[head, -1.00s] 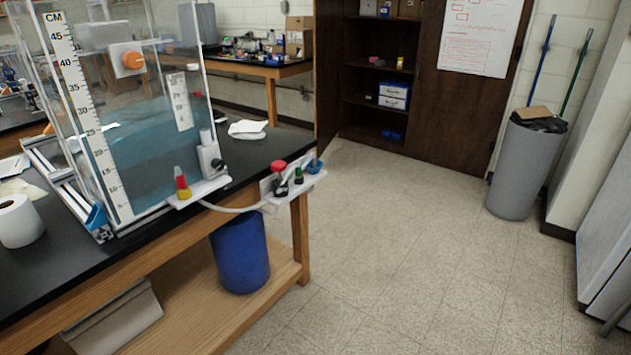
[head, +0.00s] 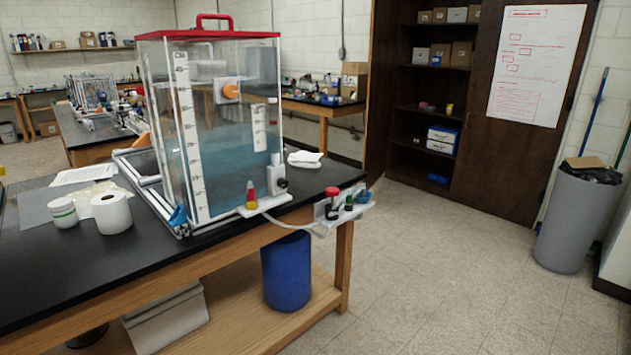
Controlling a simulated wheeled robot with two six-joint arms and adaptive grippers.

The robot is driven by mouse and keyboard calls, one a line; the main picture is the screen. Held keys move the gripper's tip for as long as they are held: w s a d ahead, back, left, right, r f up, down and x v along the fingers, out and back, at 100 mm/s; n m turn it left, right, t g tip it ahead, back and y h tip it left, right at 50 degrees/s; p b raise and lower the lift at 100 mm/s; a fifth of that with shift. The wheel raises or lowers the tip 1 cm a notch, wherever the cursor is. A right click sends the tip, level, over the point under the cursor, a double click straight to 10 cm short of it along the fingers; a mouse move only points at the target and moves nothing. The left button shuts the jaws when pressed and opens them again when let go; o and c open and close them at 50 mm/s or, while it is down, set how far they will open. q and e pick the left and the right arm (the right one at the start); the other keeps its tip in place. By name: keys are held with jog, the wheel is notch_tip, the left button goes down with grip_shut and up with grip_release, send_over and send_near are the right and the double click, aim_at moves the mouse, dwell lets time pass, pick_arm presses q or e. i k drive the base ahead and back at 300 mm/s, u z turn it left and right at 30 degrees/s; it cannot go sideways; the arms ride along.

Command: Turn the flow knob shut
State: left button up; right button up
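A clear water tank (head: 205,130) with a red lid stands on the black bench. An orange knob (head: 231,92) sits on a white plate on its front wall. A grey valve-like block (head: 273,178) with a dark round knob (head: 282,185) stands at the tank's lower right corner. A small white shelf (head: 322,222) at the bench corner carries a red-topped knob (head: 332,194), a green-and-black piece (head: 348,202) and a blue piece (head: 363,197). I cannot tell which knob sets the flow. Neither of my grippers is in view.
A pale hose (head: 290,226) runs from the tank base to the white shelf. A blue bin (head: 287,270) sits on the lower shelf.

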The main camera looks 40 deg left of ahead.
aim_at(283, 183)
jog(key=z, duration=0.25)
jog(key=i, duration=1.5)
jog(key=u, duration=0.35)
jog(key=i, duration=0.9)
jog(key=u, duration=1.55)
jog(key=i, duration=0.75)
jog(key=u, duration=0.7)
